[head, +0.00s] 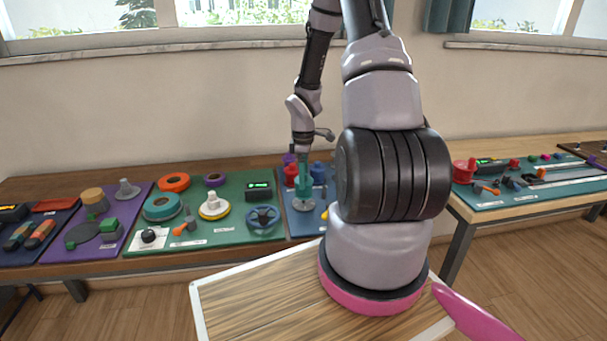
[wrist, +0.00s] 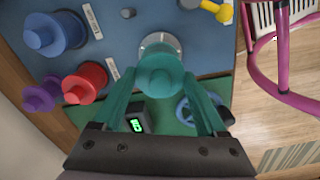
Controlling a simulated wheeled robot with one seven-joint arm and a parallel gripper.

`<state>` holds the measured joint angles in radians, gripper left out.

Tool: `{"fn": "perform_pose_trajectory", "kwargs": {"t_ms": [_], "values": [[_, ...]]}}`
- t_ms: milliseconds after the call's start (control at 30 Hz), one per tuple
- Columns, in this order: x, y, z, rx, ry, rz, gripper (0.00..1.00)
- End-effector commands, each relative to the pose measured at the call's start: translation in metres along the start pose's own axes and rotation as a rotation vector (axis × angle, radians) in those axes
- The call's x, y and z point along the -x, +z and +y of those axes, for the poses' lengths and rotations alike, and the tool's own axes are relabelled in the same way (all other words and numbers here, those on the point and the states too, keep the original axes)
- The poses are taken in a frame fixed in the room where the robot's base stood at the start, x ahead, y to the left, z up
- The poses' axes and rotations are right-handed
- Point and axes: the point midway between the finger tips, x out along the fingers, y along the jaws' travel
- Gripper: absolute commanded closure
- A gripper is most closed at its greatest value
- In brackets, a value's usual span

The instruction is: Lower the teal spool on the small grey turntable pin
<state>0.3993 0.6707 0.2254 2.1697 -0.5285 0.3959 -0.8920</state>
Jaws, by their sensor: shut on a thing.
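The teal spool (wrist: 160,78) is between the fingers of my gripper (wrist: 160,88), which is shut on it. In the wrist view I look down on the spool's round top. The small grey turntable (wrist: 161,41) shows as a pale disc just past the spool and partly behind it. In the head view the teal spool (head: 303,184) hangs upright under my gripper (head: 303,165), over the grey turntable (head: 304,204). The turntable's pin is hidden, so I cannot tell whether the spool touches it.
Blue (wrist: 54,33), red (wrist: 85,82) and purple (wrist: 42,93) spools stand at left on the blue mat in the wrist view. A box with a green display (wrist: 137,118) and a blue handwheel (wrist: 188,110) are close by on the green mat.

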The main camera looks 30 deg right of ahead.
Motion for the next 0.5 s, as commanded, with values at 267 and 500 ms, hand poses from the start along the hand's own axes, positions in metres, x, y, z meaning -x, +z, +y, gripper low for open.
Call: {"fn": "perform_pose_trajectory", "kwargs": {"t_ms": [267, 500], "values": [[-0.0119, 0.0, -0.0002, -0.001, 0.0, 0.0, 0.75], [-0.012, 0.0001, -0.0001, -0.001, 0.0, 0.0, 0.75]]}}
